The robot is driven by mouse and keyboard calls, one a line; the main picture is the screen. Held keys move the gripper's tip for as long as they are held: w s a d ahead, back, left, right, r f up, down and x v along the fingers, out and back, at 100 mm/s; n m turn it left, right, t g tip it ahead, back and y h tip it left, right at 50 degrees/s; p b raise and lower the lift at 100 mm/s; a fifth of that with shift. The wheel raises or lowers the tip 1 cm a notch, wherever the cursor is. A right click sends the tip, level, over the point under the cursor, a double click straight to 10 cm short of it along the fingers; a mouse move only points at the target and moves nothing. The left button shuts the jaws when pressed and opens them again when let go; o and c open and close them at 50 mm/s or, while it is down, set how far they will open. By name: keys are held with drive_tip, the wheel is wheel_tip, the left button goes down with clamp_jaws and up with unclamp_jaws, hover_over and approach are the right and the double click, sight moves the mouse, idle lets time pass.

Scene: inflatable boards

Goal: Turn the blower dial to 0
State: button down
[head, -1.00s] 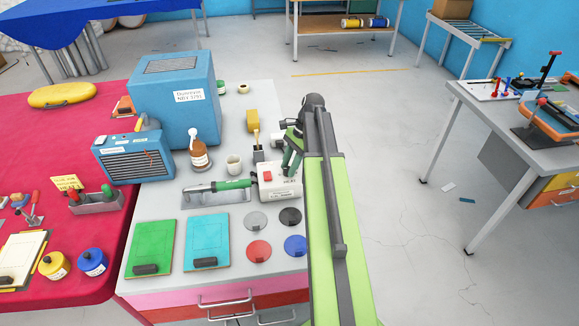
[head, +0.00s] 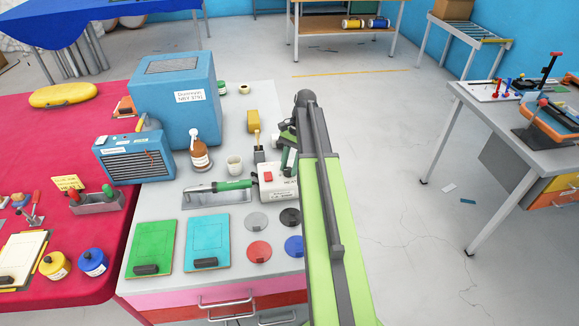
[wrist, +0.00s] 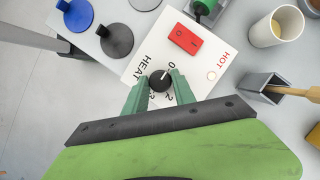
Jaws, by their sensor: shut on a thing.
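The blower's white control box (head: 281,194) stands on the grey bench, with a red switch (wrist: 185,38) and the words HEAT and HOT on its top. Its round black dial (wrist: 158,82) has a white pointer line, which slants to the upper right in the wrist view, toward a partly covered digit that looks like 0. My gripper (wrist: 158,86) is shut on the dial, one green finger on each side. In the head view my gripper (head: 289,158) is over the box's far right part and the dial is hidden.
A green-handled tool (head: 232,184) lies on a tray left of the box. A cup (head: 234,165) and a small holder with a wooden-handled tool (wrist: 268,88) stand close by. Coloured discs (head: 258,251) lie in front.

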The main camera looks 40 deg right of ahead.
drive_tip(key=c, duration=1.1)
unclamp_jaws()
drive_tip(key=shift+o, duration=0.2)
drive_tip(key=p+v, duration=1.6)
drive_tip(key=v, duration=0.1)
drive_tip(key=shift+r, duration=0.25)
